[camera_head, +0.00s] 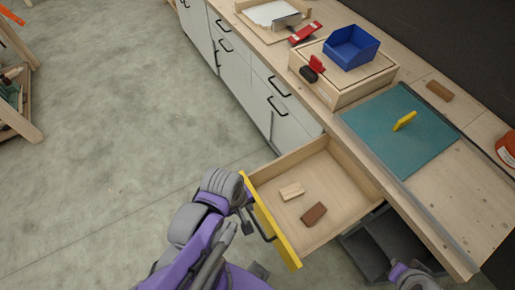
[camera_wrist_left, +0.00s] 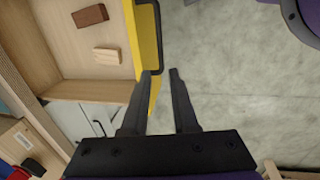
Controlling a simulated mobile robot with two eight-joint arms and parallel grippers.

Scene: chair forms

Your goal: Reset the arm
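The open wooden drawer with a yellow front (camera_head: 270,222) sticks out from the counter and holds a light wood block (camera_head: 292,191) and a brown block (camera_head: 314,213). Both blocks also show in the left wrist view, light (camera_wrist_left: 107,55) and brown (camera_wrist_left: 90,15). My left gripper (camera_wrist_left: 160,72) is open and empty. Its fingers are apart near the end of the drawer's black handle (camera_wrist_left: 158,40), one fingertip close to it; I cannot tell if they touch. In the head view my left arm reaches the drawer front, fingers mostly hidden. Of my right arm only a grey-purple part shows; its gripper is out of view.
The counter holds a teal board (camera_head: 385,135) with a yellow handle (camera_head: 404,121), a wooden box (camera_head: 340,85), a blue bin (camera_head: 351,47) and a red tool (camera_head: 305,33). White cabinets (camera_head: 235,70) stand below.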

